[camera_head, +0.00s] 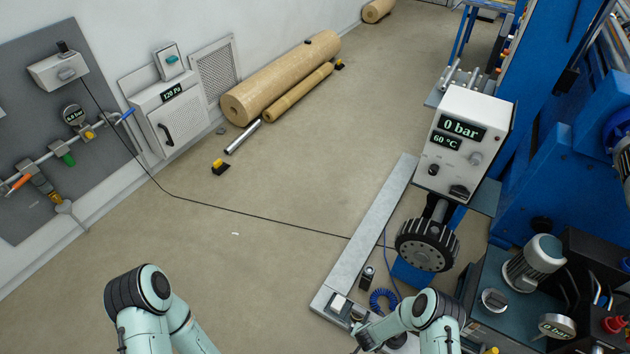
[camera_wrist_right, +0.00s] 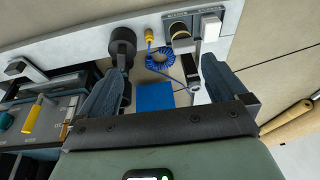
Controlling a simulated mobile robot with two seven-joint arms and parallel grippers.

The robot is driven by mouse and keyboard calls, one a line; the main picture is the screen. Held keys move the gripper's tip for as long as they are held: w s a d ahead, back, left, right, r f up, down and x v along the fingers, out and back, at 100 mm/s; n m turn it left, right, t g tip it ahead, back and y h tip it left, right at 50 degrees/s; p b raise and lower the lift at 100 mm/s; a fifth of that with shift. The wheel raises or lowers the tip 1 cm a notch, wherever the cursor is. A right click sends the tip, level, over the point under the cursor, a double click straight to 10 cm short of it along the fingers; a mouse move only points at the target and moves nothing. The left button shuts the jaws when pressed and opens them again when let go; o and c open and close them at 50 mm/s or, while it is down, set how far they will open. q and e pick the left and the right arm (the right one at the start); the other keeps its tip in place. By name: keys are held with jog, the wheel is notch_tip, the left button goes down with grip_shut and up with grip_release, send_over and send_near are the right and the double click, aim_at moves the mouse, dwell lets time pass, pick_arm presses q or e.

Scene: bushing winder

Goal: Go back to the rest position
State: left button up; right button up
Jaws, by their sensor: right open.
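My right gripper (camera_wrist_right: 162,68) is open in the right wrist view, its two dark fingers apart with nothing gripped between them. Beyond the fingers are a blue block (camera_wrist_right: 154,97), a coiled blue hose (camera_wrist_right: 160,58) and a small grey-and-black fitting (camera_wrist_right: 191,72). In the head view my right arm is bent low at the bottom, right of centre, and its gripper is not clearly seen. My left arm shows at the bottom left, and its gripper is outside the frame.
A grey rail (camera_head: 375,222) runs beside the blue machine (camera_head: 560,135) on the right. A white control box (camera_head: 463,142) reads 0 bar and 60 °C above a black toothed wheel (camera_head: 427,245). A black cable (camera_head: 250,214) crosses the floor. The middle floor is mostly clear.

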pick_arm(q)
jog(key=w+f+t+b, duration=0.1)
jog(key=w+f+b, duration=0.3)
jog(key=f+b, duration=0.5)
pick_arm(e)
jog(key=s+a+r+n+g+y, duration=0.15)
jog(key=s+r, duration=0.25)
jog(key=s, duration=0.4)
jog(key=s+a+r+g+y, duration=0.1)
jog(key=s+a+r+y, duration=0.2)
jog(key=s, duration=0.6)
pick_arm(q)
notch_tip(320, 180, up, 15)
jog(key=s+g+p, duration=0.1)
jog(key=p, duration=1.4)
pick_arm(e)
notch_tip(320, 180, up, 15)
jog(key=s+g, duration=0.1)
jog(key=shift+s+a+g, duration=0.3)
jog(key=shift+s+g, duration=0.05)
jog(key=shift+s, duration=0.05)
